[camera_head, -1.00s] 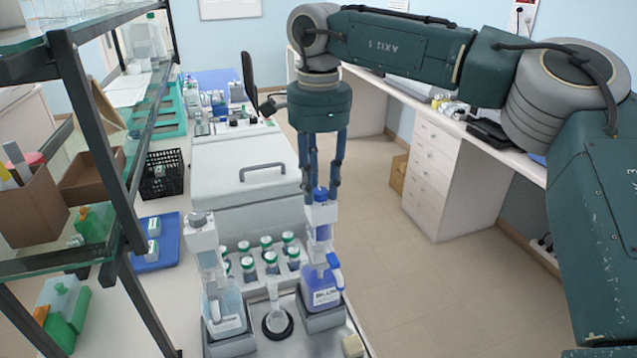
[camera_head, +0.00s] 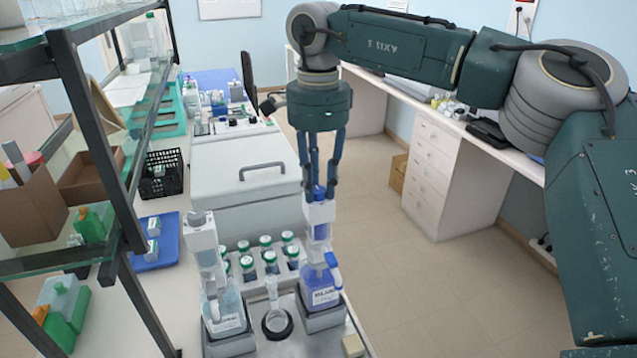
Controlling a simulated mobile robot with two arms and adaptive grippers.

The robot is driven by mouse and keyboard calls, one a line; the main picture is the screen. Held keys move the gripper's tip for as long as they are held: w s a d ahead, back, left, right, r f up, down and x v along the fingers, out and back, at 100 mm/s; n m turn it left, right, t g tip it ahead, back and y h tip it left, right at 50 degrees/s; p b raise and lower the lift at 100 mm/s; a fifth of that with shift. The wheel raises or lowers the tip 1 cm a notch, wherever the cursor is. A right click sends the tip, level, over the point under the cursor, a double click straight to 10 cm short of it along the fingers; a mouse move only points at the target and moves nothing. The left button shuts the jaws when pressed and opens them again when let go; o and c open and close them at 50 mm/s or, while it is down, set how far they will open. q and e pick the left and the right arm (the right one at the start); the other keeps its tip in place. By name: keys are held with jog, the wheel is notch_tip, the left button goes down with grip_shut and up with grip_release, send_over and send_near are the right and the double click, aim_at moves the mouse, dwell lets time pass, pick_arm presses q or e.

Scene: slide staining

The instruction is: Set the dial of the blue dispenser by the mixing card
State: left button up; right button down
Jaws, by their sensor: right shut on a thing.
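The blue dispenser (camera_head: 321,287) is a bottle of blue liquid with a label, a white upper body and a blue top, standing upright on a grey base at the front. My right gripper (camera_head: 319,190) points straight down from above, shut on the blue knob at the top of the dispenser. The fingers partly cover the knob, and its setting cannot be read. A second dispenser with a grey top (camera_head: 222,299) stands to its left. I cannot make out the mixing card. My left gripper is not in view.
A small flask (camera_head: 274,312) stands in a dark ring between the dispensers. Several capped bottles (camera_head: 265,254) sit in a rack behind. A white box with a handle (camera_head: 245,177) is farther back. A glass shelf rack (camera_head: 92,130) rises at the left.

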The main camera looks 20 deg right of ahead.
aim_at(317, 189)
jog(key=m, duration=0.3)
jog(key=shift+w+b, duration=0.1)
jog(key=shift+b, duration=0.2)
jog(key=shift+m+b, duration=0.4)
jog(key=shift+m, duration=2.2)
jog(key=c, duration=1.5)
grip_release()
jog(key=shift+r, duration=0.1)
notch_tip(317, 189, up, 12)
jog(key=shift+f, duration=0.1)
